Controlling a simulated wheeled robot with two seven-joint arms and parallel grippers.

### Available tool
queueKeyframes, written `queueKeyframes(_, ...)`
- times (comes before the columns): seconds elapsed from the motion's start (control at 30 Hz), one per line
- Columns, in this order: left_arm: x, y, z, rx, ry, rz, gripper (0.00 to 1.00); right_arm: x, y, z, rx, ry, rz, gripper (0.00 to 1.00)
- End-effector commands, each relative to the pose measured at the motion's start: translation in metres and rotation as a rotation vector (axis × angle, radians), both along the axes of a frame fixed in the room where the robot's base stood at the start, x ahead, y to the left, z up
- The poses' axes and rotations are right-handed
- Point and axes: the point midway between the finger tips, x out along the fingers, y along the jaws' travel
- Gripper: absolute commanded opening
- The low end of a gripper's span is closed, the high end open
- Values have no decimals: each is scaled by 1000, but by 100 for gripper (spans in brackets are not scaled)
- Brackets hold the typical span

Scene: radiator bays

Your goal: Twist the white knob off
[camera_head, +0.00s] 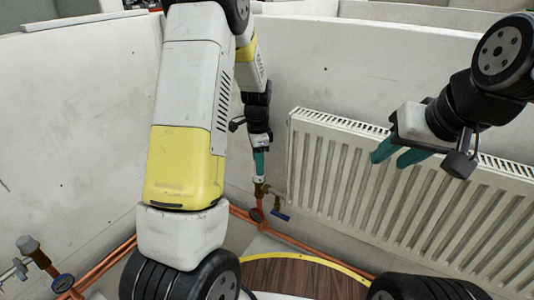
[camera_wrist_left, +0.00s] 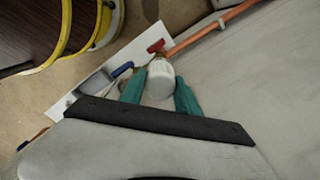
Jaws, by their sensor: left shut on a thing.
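The white knob (camera_wrist_left: 159,80) is a ribbed cap on a brass fitting, seen between the teal fingers of my left gripper (camera_wrist_left: 160,88) in the wrist view. The fingers are shut on its sides. In the head view my left gripper (camera_head: 259,165) points down at the brass valve (camera_head: 259,189) left of the radiator. The knob is small there and partly hidden by the fingers. My right gripper (camera_head: 389,160) is open and empty, held up in front of the radiator.
A white radiator (camera_head: 400,195) stands along the right wall. A blue handle (camera_head: 280,216) sits close to the valve. Copper pipes (camera_head: 290,248) run along the wall's foot. Another pipe fitting (camera_head: 28,245) stands at the far left. A round wooden top (camera_head: 300,278) is at bottom centre.

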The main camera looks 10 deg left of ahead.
Motion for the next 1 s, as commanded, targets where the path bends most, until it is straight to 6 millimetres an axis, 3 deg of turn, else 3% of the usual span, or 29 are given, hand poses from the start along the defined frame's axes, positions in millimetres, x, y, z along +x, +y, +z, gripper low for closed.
queueKeyframes(0.77,0,0,14,-1,-1,-3,0,0,0,0,0,0,0,36)
queueKeyframes(0.8,1,0,14,0,-2,-3,45,0,0,0,0,0,0,36)
queueKeyframes(0.9,0,0,13,-1,-1,-3,63,0,0,0,0,0,0,36)
queueKeyframes(1.0,0,0,13,0,0,-3,63,0,0,0,0,0,0,36)
